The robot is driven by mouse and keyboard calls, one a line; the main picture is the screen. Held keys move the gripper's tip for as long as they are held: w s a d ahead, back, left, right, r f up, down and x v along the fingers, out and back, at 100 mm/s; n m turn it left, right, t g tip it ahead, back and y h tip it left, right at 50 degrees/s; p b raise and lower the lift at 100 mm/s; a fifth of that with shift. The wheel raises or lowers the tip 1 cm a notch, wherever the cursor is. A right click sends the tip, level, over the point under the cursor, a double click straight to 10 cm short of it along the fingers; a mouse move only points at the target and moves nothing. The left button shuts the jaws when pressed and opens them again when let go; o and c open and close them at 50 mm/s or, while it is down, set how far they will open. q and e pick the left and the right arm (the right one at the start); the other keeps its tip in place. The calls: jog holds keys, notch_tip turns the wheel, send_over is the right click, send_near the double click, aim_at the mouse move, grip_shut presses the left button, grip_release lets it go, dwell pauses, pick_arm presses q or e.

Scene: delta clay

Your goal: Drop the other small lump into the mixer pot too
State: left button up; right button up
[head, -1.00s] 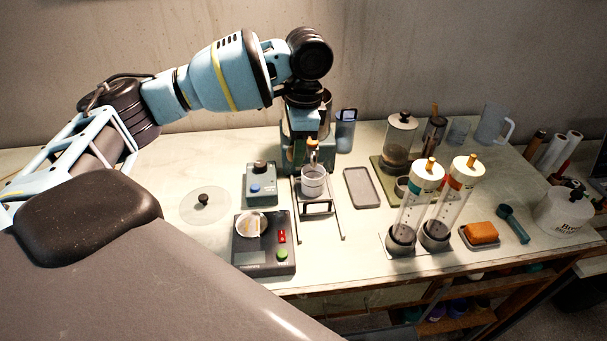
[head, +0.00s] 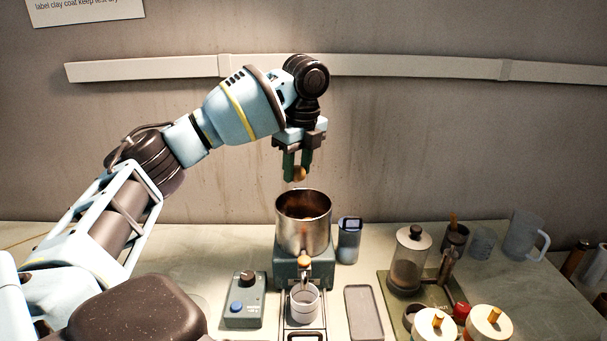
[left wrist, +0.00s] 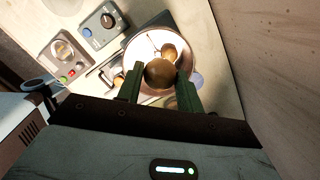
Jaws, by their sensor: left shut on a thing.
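The mixer pot (head: 303,222) is a steel, open-topped pot on a grey-green mixer base (head: 318,270). My left gripper (head: 298,168) is right above its mouth, pointing down, with its fingers shut on a small brown lump (head: 299,174). The lump is clear above the rim. In the left wrist view, the held lump (left wrist: 160,73) sits between the green fingers, over the pot (left wrist: 133,52). Another lump (left wrist: 170,50) shows inside the pot, partly hidden by the held one. My right gripper is not in view.
A white cup (head: 305,304) stands in front of the mixer. A control box (head: 244,305) is at its left, a grey tray (head: 364,312) and a blue-grey container (head: 349,240) at its right. Jars and a pitcher (head: 525,238) stand further right. The wall is close behind.

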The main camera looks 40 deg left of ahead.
pick_arm(q)
jog(key=shift+s+f, duration=0.1)
jog(key=shift+f, duration=2.9)
jog(key=o, duration=1.1)
jog(key=shift+c, duration=0.2)
notch_tip(320, 180, up, 8)
jog(key=d, duration=0.1)
jog(key=shift+f, duration=0.15)
